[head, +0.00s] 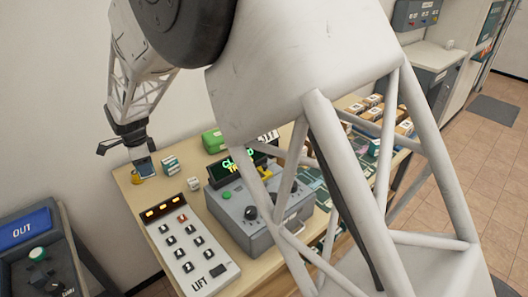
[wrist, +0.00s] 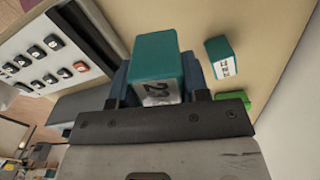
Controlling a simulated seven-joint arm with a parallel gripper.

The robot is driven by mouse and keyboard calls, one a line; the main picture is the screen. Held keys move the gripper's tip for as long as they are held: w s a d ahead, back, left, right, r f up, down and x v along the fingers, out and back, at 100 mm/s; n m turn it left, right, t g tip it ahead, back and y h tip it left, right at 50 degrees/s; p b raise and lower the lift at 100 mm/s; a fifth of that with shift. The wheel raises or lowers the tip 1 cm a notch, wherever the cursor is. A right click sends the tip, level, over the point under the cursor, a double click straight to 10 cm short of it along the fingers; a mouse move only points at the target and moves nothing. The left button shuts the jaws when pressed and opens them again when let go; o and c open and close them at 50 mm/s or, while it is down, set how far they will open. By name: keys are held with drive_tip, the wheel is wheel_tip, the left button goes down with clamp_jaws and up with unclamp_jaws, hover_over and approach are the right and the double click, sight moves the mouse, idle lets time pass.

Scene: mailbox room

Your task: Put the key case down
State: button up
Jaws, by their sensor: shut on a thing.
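My gripper (head: 142,160) is low over the left end of the table (head: 122,180) in the head view. It is shut on a teal key case (wrist: 158,58) with a white number label, which shows upright between the blue finger pads in the wrist view. In the head view the held case is mostly hidden by the fingers. I cannot tell whether its base touches the table. A second teal case (wrist: 222,57) with a white label stands apart from it; it also shows just right of my gripper in the head view (head: 169,163).
A white lift panel (head: 190,240) with several buttons lies in front of my gripper. A grey control box (head: 262,218) with a lit display stands to the right.

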drive_tip(key=shift+r, duration=0.1)
wheel_tip(320, 180, up, 11)
drive_tip(key=shift+r, duration=0.1)
drive_tip(key=w+d+m, duration=0.3)
drive_tip(key=w+d, duration=0.3)
drive_tip(key=d, duration=0.8)
drive_tip(key=w+d+m, duration=0.4)
drive_tip(key=w+d, duration=0.1)
drive_tip(key=d, duration=0.9)
drive_tip(key=w+d+m, duration=0.3)
drive_tip(key=w+d, duration=0.3)
drive_tip(key=d, duration=0.8)
drive_tip(key=s+d+m, duration=0.2)
drive_tip(key=d+m, duration=0.4)
drive_tip(key=d, duration=1.8)
drive_tip(key=f, duration=1.5)
drive_tip(key=shift+w+d+f, duration=0.2)
drive_tip(key=shift+d+f, duration=0.05)
drive_tip(key=shift+f, duration=0.15)
drive_tip(key=shift+w, duration=0.1)
